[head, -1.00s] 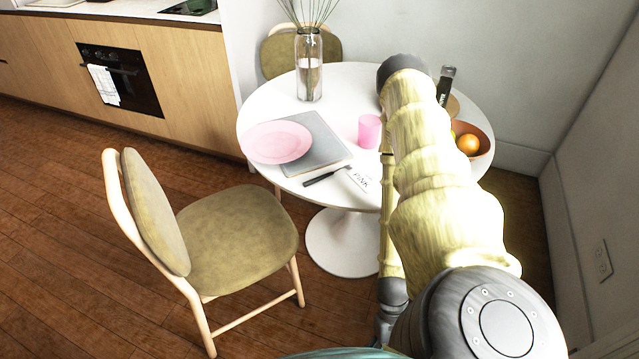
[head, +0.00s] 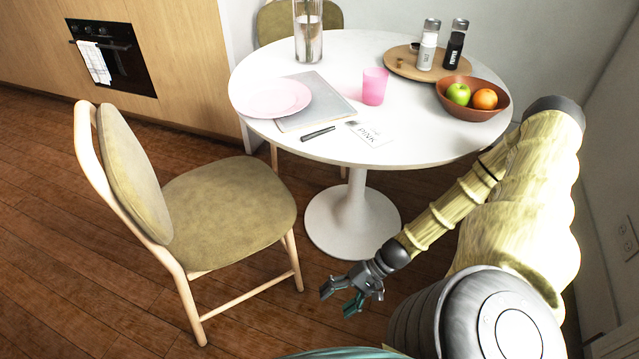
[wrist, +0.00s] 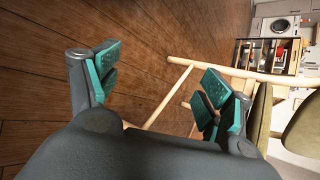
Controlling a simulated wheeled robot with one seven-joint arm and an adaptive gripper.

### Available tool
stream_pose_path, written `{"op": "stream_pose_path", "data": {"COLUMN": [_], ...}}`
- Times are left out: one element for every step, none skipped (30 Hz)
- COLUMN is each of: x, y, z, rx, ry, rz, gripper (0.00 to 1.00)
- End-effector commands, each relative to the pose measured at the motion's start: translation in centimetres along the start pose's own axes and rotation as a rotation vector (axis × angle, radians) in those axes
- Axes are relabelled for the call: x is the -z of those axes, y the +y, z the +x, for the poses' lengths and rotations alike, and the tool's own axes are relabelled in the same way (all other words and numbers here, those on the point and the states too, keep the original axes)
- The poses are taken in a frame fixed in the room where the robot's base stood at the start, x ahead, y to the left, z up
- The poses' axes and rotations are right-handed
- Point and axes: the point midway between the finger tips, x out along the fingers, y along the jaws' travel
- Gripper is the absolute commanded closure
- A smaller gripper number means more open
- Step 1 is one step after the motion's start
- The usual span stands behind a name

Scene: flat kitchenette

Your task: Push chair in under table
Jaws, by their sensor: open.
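The chair (head: 228,212) has an olive seat and back on a pale wood frame. It stands left of the round white table (head: 420,152), its seat facing the table and its front legs short of the pedestal. My gripper (head: 336,297) is open and empty, low in front of the table base and right of the chair's near front leg, apart from it. In the wrist view, my gripper (wrist: 160,82) has its teal fingers spread, with the chair's wooden legs and rails (wrist: 170,98) beyond and to the right.
A second chair (head: 272,22) stands behind the table. The tabletop holds a pink plate (head: 275,98), a pink cup (head: 375,86), a fruit bowl (head: 474,110), a tray with shakers and a glass vase (head: 308,40). Wooden floor is clear in front of the chair.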

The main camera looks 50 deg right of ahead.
Motion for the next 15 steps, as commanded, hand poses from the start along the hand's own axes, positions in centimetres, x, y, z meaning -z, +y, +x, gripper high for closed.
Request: {"op": "stream_pose_path", "data": {"x": [2.8,4.0,5.7,6.9,8.1,9.6,10.7,11.8,13.1,14.0,15.0,16.2,17.0,17.8,18.7], "y": [-0.8,-1.6,-2.9,-3.8,-4.7,-5.9,-6.8,-7.7,-8.8,-9.6,-10.4,-11.4,-12.1,-12.7,-13.5], "z": [0.9,1.0,0.9,0.8,0.7,0.3,0.0,-0.4,-0.9,-1.4,-2.0,-2.8,-3.5,-4.1,-5.1], "rx": [0.057,0.088,0.132,0.163,0.196,0.238,0.27,0.302,0.343,0.375,0.405,0.445,0.474,0.502,0.539], "ry": [0.028,0.04,0.058,0.073,0.085,0.104,0.117,0.131,0.149,0.162,0.176,0.194,0.207,0.22,0.237], "rz": [-0.02,-0.031,-0.048,-0.061,-0.074,-0.092,-0.105,-0.118,-0.136,-0.149,-0.162,-0.179,-0.192,-0.204,-0.221], "gripper": [0.2,0.2,0.2,0.2,0.2,0.2,0.2,0.2,0.2,0.2,0.2,0.2,0.2,0.2,0.2]}}
